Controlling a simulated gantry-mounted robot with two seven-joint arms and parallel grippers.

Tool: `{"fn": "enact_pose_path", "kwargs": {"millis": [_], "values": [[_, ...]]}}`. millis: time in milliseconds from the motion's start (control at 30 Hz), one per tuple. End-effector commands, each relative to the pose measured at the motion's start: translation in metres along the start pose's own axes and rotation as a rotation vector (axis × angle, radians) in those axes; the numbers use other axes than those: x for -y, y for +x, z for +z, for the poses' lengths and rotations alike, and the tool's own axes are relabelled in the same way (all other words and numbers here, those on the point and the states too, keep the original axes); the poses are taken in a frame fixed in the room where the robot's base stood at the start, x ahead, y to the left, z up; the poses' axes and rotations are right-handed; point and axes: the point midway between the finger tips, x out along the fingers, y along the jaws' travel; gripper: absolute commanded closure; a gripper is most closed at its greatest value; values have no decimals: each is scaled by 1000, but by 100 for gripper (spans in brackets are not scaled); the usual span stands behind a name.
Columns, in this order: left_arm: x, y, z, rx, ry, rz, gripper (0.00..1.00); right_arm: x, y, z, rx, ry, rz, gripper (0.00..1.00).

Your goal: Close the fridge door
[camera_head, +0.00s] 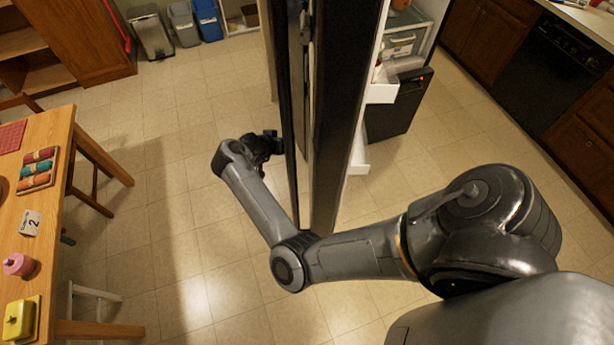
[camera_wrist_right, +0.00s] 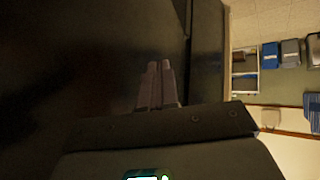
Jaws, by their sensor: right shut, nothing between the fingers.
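The fridge door (camera_head: 338,95) is dark and stands wide open, seen nearly edge-on in the head view. White door shelves (camera_head: 382,92) show on its right side, and part of the lit fridge interior (camera_head: 402,42) is visible behind. My right arm crosses below the door, and my right gripper (camera_head: 272,142) is at the door's left, outer side. In the right wrist view its fingers (camera_wrist_right: 155,82) are together and empty, in front of the dark door face (camera_wrist_right: 80,55). I cannot tell whether they touch it. My left gripper is not in view.
A wooden table (camera_head: 62,215) with small items stands at the left. Bins (camera_head: 183,22) line the back wall. A dark lower drawer front (camera_head: 400,105) stands right of the door. Dark cabinets (camera_head: 492,38) line the right. Tiled floor (camera_head: 175,170) lies clear between table and door.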

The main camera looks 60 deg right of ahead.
Motion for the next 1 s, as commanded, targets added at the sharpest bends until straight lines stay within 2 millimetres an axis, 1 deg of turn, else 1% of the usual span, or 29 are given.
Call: {"fn": "enact_pose_path", "kwargs": {"millis": [33, 100, 200, 300, 333, 433, 567, 667, 700, 800, 1000], "values": [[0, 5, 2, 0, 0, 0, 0, 7, -6, 21, 61, -17, 33, 100], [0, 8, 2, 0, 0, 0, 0, 8, -15, 45, 131, -55, 82, 100], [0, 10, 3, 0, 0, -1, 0, 11, -30, 69, 204, -109, 127, 100], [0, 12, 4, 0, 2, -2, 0, 13, -40, 85, 249, -150, 149, 100], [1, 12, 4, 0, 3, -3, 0, 14, -42, 88, 255, -159, 153, 100], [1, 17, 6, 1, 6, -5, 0, 13, -41, 95, 270, -174, 163, 100], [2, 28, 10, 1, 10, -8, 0, 11, -30, 99, 271, -174, 165, 100], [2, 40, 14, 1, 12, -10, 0, 9, -17, 103, 270, -173, 164, 100], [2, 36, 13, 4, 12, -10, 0, 6, -12, 101, 268, -176, 167, 100], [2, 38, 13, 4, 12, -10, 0, 2, 7, 106, 268, -177, 168, 100], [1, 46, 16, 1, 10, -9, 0, -4, 44, 115, 266, -175, 166, 100]]}}
